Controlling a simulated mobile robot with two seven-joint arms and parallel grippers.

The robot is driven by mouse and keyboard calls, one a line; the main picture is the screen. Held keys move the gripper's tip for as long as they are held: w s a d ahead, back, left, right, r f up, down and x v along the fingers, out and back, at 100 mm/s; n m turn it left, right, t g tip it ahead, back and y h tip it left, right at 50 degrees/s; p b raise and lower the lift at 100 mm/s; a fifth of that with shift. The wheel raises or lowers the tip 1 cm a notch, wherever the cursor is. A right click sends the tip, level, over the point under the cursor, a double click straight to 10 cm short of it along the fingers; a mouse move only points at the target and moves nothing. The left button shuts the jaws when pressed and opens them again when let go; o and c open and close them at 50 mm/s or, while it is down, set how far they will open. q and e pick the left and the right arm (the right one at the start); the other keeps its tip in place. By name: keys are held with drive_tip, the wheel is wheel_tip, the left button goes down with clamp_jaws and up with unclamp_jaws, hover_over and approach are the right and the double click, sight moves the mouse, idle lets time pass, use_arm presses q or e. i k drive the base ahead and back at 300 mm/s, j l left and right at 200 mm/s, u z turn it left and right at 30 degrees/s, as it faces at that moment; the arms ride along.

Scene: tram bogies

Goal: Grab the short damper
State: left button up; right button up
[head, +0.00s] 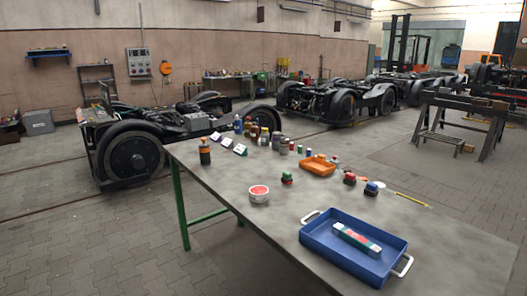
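I cannot clearly make out a short damper. The only long, roughly cylindrical or bar-like thing on the table is a short piece (356,240) with grey-green ends and a red and white middle. It lies at a slant inside a blue tray (322,256) with white handles, at the near right of the table. I cannot tell whether it is the damper. Neither of my grippers shows in the head view.
The grey table (225,178) also holds a white bowl with red contents (259,194), a dark bottle (205,152), an orange tray (318,168), several small bottles and a yellow strip (411,200). Bogies (130,155) stand behind. Paved floor (80,240) is clear at left.

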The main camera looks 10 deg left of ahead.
sight(204, 150)
drive_tip(key=i+j+z, duration=0.35)
drive_tip(key=j+z, duration=0.15)
drive_tip(key=i+j+z, duration=0.1)
drive_tip(key=j+z, duration=0.15)
drive_tip(key=j, duration=0.15)
drive_tip(key=i+j+z, duration=0.1)
drive_tip(key=j, duration=0.25)
drive_tip(key=i+j+z, duration=0.15)
drive_tip(key=j, duration=0.2)
drive_tip(key=j+z, duration=0.1)
drive_tip(key=j, duration=0.25)
drive_tip(key=i+j, duration=0.1)
drive_tip(key=j, duration=0.45)
drive_tip(key=i+j, duration=0.1)
drive_tip(key=j, duration=0.45)
drive_tip(key=z, duration=0.05)
